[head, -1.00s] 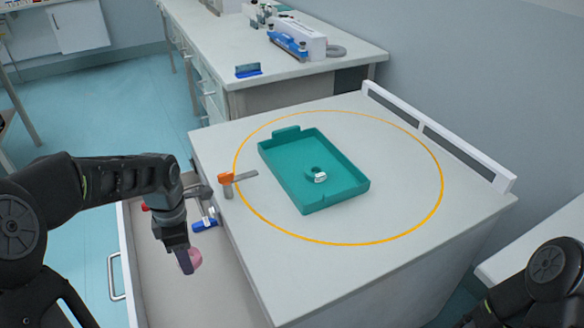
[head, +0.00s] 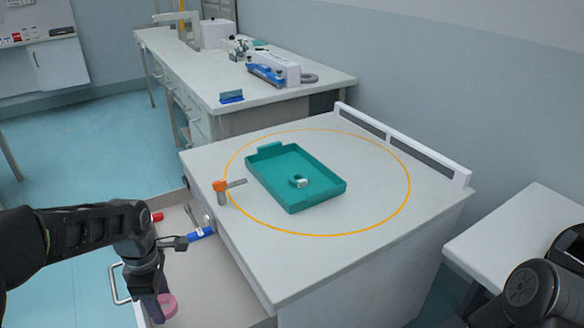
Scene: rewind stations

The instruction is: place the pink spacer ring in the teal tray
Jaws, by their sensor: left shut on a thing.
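The pink spacer ring (head: 168,305) is held in my left gripper (head: 160,298), over the open drawer at the lower left. The gripper is shut on it and partly hides it. The teal tray (head: 325,200) lies on the cabinet top inside a yellow circle, right of and beyond the gripper. A small white and dark part (head: 300,183) lies in the tray. My right gripper is out of view; only part of my right arm shows at the lower right.
An orange-topped post with a lever (head: 221,190) stands at the cabinet's left edge, between gripper and tray. The open drawer (head: 205,270) holds a blue item (head: 201,234) and a red item (head: 157,217). A white rail (head: 400,143) runs along the back edge.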

